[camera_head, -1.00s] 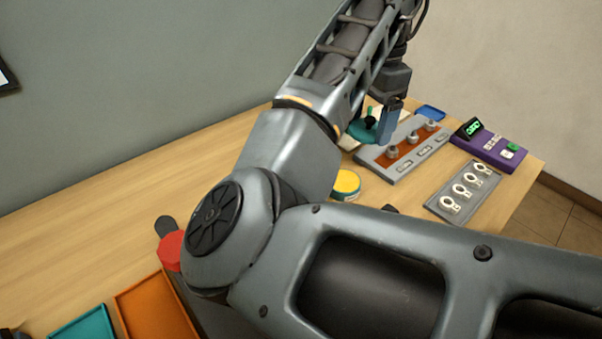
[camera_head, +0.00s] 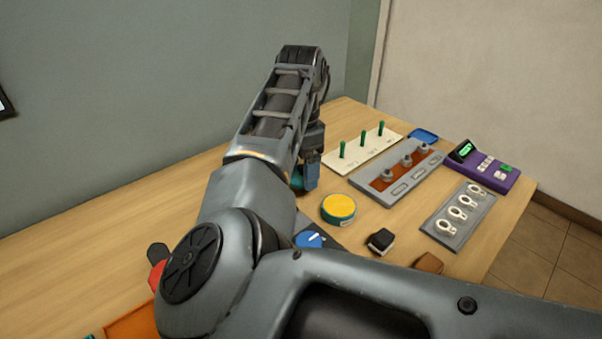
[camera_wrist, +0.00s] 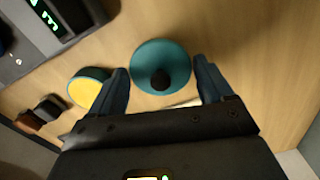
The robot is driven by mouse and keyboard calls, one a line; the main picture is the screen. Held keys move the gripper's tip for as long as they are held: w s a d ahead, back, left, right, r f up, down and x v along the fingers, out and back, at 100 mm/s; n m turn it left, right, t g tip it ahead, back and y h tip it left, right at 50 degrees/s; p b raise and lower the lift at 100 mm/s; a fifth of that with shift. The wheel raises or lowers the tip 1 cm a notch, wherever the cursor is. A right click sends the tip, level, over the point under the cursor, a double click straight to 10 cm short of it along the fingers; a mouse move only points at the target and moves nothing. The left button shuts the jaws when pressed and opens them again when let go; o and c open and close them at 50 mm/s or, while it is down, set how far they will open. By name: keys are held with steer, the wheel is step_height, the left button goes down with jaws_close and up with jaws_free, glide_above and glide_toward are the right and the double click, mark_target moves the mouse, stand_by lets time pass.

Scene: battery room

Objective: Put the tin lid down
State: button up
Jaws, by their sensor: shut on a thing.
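The tin lid is a teal disc with a black knob, seen from above in the wrist view (camera_wrist: 160,67). My gripper (camera_wrist: 164,90) is shut on it, with one blue finger at each side. In the head view my gripper (camera_head: 305,176) is beyond the tin and to its left, and a small teal part of the lid (camera_head: 296,179) shows beside it; my arm hides the rest. I cannot tell whether the lid touches the table. The open tin, yellow inside with a teal side (camera_head: 338,208), stands on the table, apart from the lid; it also shows in the wrist view (camera_wrist: 86,90).
A cream board with green pegs (camera_head: 362,150), a grey and brown panel with knobs (camera_head: 398,170), a purple device (camera_head: 483,170) and a grey rack of white rings (camera_head: 458,216) stand at the right. A black block (camera_head: 380,240) lies nearer. Bare wooden table (camera_head: 130,207) extends left.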

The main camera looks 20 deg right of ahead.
mark_target(301, 166)
steer(key=shift+f, duration=1.15)
steer(key=shift+f, duration=0.15)
steer(key=o, duration=0.9)
step_height(301, 166, up, 12)
steer(key=shift+r, duration=0.2)
